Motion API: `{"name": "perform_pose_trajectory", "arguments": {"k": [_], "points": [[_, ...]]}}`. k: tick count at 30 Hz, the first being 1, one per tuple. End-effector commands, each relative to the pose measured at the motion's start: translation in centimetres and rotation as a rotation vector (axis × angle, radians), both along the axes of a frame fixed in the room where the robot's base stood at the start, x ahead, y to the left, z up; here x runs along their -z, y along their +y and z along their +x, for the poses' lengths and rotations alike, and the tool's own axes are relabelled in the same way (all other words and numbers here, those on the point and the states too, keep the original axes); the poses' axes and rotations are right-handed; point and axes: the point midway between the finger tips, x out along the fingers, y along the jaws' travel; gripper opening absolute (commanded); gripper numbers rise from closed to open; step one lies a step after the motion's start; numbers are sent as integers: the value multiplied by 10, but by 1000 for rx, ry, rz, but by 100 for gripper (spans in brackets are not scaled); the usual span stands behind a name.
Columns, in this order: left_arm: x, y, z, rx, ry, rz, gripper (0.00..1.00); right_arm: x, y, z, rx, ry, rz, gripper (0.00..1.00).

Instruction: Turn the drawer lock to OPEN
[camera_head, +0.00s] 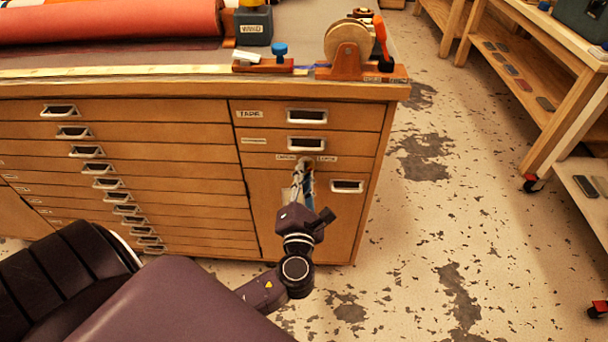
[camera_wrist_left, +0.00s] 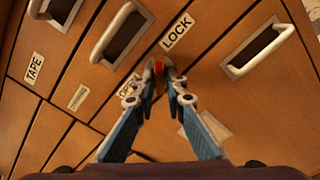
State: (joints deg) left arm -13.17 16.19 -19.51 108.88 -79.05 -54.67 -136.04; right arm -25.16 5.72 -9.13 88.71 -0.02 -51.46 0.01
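The drawer lock is a small knob with a red and yellow part (camera_wrist_left: 158,74) on the wooden cabinet front. In the left wrist view, the LOCK label (camera_wrist_left: 177,32) is above it and the partly covered OPEN label (camera_wrist_left: 129,88) is at its left. In the head view, the OPEN label (camera_head: 285,157) is left of the knob and the LOCK label (camera_head: 326,159) right. My left gripper (camera_wrist_left: 159,70) has its fingertips close together on both sides of the knob, apparently gripping it; the fingers hide part of it. My right gripper is not in view.
Metal drawer handles (camera_head: 306,116) stick out above the lock, and another handle (camera_head: 347,186) is below right. A tape dispenser (camera_head: 348,50) stands on the worktop. The floor (camera_head: 430,220) right of the cabinet is clear up to a wheeled wooden shelf (camera_head: 560,120).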

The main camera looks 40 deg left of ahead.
Motion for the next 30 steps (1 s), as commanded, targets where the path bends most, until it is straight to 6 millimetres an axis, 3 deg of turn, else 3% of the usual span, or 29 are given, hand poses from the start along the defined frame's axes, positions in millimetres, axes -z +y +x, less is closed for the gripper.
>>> {"name": "perform_pose_trajectory", "arguments": {"k": [3,17,30], "points": [[0,0,0,0,0,0,0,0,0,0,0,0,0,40],[0,-1,0,0,-31,-56,0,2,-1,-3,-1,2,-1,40],[1,-2,1,-1,-214,-354,0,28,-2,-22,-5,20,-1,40]]}}
